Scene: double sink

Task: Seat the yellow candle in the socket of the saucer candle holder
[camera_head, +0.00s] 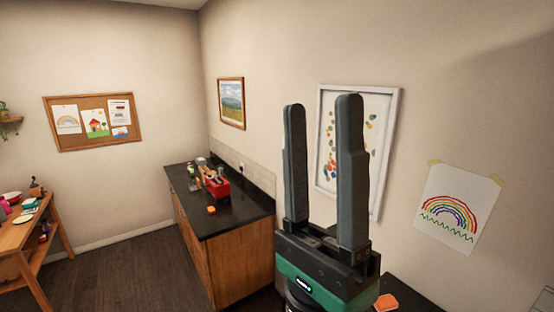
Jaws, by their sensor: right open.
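My right gripper (320,165) stands upright in the right half of the head view, close to the camera. Its two dark fingers point up and are apart, with nothing between them. I cannot make out the yellow candle or the saucer candle holder in this view. My left gripper does not show.
A dark counter (240,215) on a wooden cabinet runs along the wall, with a red box (216,188) and an orange block (211,210) on it. Another orange item (386,302) lies beside my right gripper's base. A wooden table (22,232) stands at the left. Open floor (130,275) lies between.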

